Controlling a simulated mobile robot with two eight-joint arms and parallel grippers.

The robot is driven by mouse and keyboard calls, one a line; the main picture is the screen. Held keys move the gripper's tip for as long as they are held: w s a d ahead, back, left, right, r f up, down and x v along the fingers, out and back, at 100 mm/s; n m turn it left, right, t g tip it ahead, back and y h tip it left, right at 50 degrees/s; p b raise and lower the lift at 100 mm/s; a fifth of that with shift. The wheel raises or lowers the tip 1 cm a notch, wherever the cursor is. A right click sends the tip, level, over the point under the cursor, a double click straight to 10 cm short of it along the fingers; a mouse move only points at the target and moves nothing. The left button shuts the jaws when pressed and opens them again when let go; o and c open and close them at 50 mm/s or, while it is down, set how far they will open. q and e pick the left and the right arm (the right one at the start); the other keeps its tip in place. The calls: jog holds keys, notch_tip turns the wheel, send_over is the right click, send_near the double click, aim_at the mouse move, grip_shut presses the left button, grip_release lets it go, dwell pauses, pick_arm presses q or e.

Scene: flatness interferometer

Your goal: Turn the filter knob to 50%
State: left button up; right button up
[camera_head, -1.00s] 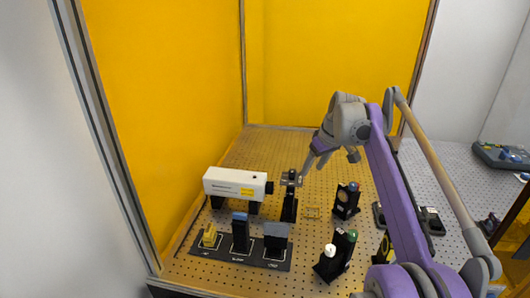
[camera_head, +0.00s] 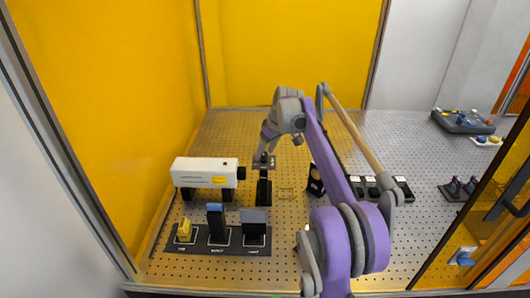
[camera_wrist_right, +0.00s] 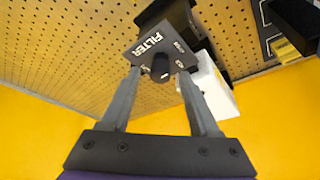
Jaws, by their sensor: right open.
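The filter knob (camera_wrist_right: 160,68) is a small black knob on a dark plate (camera_wrist_right: 150,45) lettered FILTER, seen in the right wrist view. The markings beside it are too small to read. In the head view the filter mount (camera_head: 263,188) stands on the perforated table in front of the white laser box. My right gripper (camera_wrist_right: 154,72) is open, with one finger on each side of the knob; whether they touch it I cannot tell. In the head view the right gripper (camera_head: 264,155) is at the top of the mount. My left gripper is not in view.
The white laser box (camera_head: 205,172) stands just left of the mount. A dark tray (camera_head: 190,248) with several upright holders lies at the front left. A black mount (camera_head: 315,180) stands to the right, partly behind my arm. A control box (camera_head: 462,122) sits at the far right.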

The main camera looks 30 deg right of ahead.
jog(key=shift+w+f, duration=0.15)
jog(key=shift+f, duration=0.2)
grip_shut()
dwell(0.4)
jog(key=m, duration=0.2)
jog(key=m+h, duration=0.2)
jog(key=m, duration=0.1)
jog(key=shift+a+r+m, duration=0.1)
jog(key=shift+a+m, duration=0.15)
jog(key=shift+m, duration=0.05)
jog(key=m+h, duration=0.1)
jog(key=m, duration=0.2)
jog(key=m+g+h, duration=0.1)
jog(key=m, duration=0.1)
jog(key=shift+w+m+p, duration=0.1)
jog(key=shift+m+p, duration=0.25)
jog(key=shift+m, duration=0.35)
